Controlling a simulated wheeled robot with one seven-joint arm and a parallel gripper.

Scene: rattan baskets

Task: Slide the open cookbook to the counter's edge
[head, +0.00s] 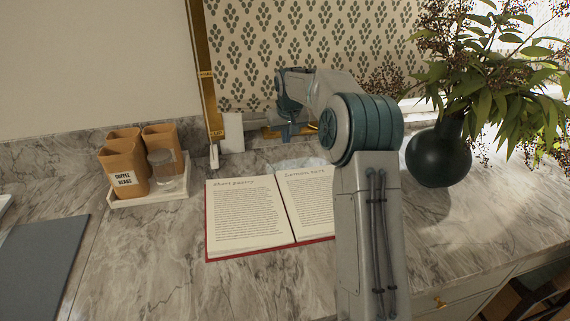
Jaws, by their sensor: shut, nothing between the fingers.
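The open cookbook (248,214) lies flat on the marble counter (150,270), with its red cover showing along the left and front edges. Its left page is fully in view; my arm hides part of the right page. My gripper (287,133) is small in the picture, beyond the book's far edge and near the back of the counter. It points down, looks shut and holds nothing. It appears apart from the book. The counter's front edge (490,287) shows at the lower right.
A white tray (150,197) with orange canisters (122,172) and a glass (162,171) stands left of the book. A dark vase (438,158) with leafy branches stands at the right. A grey slab (40,265) lies at far left. Counter in front of the book is clear.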

